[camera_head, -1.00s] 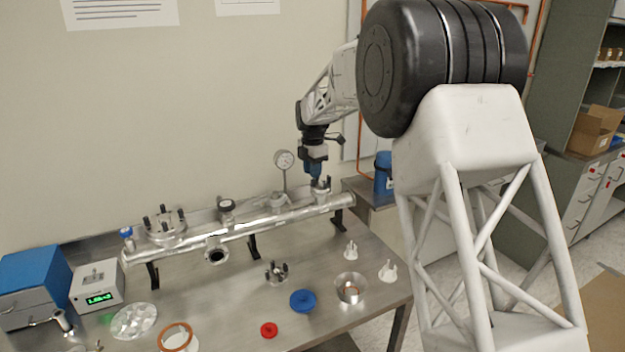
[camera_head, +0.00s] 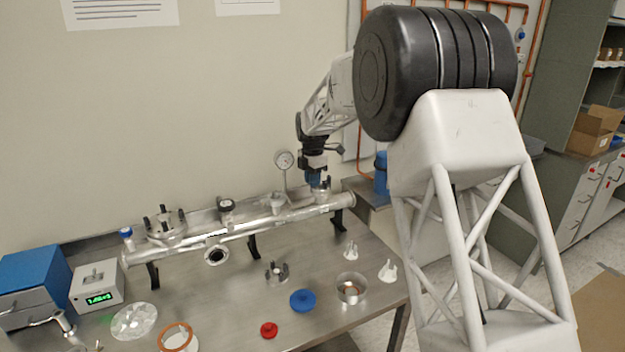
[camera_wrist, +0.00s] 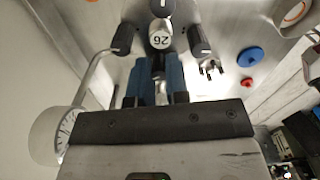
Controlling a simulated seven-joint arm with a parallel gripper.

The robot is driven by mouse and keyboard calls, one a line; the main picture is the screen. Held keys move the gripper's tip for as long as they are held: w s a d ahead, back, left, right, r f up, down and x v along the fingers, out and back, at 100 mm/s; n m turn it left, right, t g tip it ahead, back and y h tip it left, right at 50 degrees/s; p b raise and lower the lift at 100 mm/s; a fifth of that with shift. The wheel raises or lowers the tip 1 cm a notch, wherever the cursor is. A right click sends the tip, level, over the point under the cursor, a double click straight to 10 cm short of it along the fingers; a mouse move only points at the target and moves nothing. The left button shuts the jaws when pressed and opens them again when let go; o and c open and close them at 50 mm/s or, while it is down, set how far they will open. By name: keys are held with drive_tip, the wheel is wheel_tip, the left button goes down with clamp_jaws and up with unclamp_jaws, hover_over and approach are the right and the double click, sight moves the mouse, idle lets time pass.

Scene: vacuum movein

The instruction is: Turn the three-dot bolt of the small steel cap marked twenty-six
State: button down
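The small steel cap (camera_wrist: 160,40) has an upside-down 26 on its top in the wrist view. In the head view it sits near the right end of the steel pipe (camera_head: 240,232), partly hidden behind my gripper. Dark bolts stand around it: one at the left (camera_wrist: 121,38), one at the right (camera_wrist: 199,40), one at the top edge (camera_wrist: 161,7). My gripper (camera_wrist: 156,62) has blue fingers pointing down at the cap's near side. They stand apart, with a dark bolt between their tips; firm contact is not visible. I cannot read any dot marks.
A pressure gauge (camera_head: 284,160) on a bent thin stem rises close to my gripper's left. Several loose parts lie in front, including a blue disc (camera_head: 302,300), a red knob (camera_head: 269,329) and a steel ring (camera_head: 350,288). The wall is close behind the pipe.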

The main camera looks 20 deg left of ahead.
drive_tip(key=shift+m, duration=1.5)
drive_tip(key=c, duration=1.4)
unclamp_jaws()
drive_tip(key=shift+r, duration=0.1)
drive_tip(key=shift+r, duration=3.8)
